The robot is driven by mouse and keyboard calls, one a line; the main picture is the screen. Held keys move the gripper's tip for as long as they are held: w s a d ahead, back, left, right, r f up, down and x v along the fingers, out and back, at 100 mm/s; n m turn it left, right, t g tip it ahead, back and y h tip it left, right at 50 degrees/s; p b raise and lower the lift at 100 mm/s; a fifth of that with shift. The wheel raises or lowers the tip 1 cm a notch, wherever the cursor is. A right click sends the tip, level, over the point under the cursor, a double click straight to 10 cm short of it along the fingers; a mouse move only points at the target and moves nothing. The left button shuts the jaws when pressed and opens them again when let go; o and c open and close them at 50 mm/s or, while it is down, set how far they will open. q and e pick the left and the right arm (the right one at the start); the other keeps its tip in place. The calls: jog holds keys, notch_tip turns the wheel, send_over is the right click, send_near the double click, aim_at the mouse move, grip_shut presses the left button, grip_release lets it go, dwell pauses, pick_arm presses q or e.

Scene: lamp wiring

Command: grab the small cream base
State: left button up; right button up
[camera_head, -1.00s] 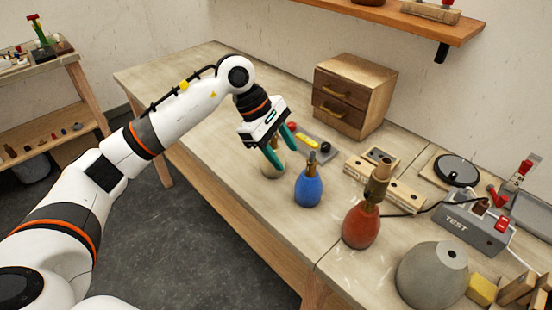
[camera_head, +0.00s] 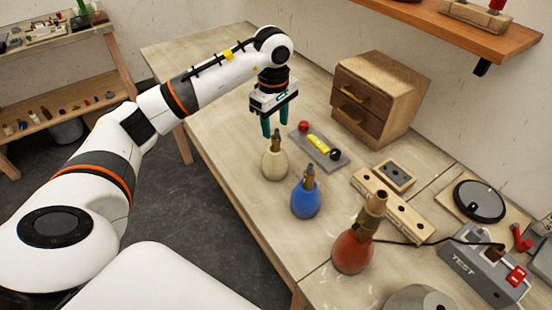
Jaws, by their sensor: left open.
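The small cream base (camera_head: 274,164) stands upright on the workbench, a rounded bottle shape with a dark brass-coloured neck on top. It is the leftmost of three similar bases. My right gripper does not show.
A blue base (camera_head: 306,198) and a red base (camera_head: 353,250) stand to the right. A grey tray (camera_head: 335,160) with red and yellow parts lies behind. A wooden drawer box (camera_head: 377,98), a drilled wooden block (camera_head: 392,205) and a grey TEST box (camera_head: 483,265) stand further right.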

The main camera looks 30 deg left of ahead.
aim_at(275, 137)
pick_arm(q)
jog(key=shift+f, duration=0.45)
jog(key=shift+w+f, duration=0.1)
jog(key=shift+f, duration=0.1)
notch_tip(275, 137, down, 4)
jog(key=shift+f+p, duration=0.2)
jog(key=shift+p, duration=1.05)
jog(key=shift+f, duration=0.4)
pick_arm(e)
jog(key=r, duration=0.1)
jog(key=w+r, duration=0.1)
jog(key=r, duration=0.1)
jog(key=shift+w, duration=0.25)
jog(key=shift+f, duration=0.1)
pick_arm(q)
grip_shut()
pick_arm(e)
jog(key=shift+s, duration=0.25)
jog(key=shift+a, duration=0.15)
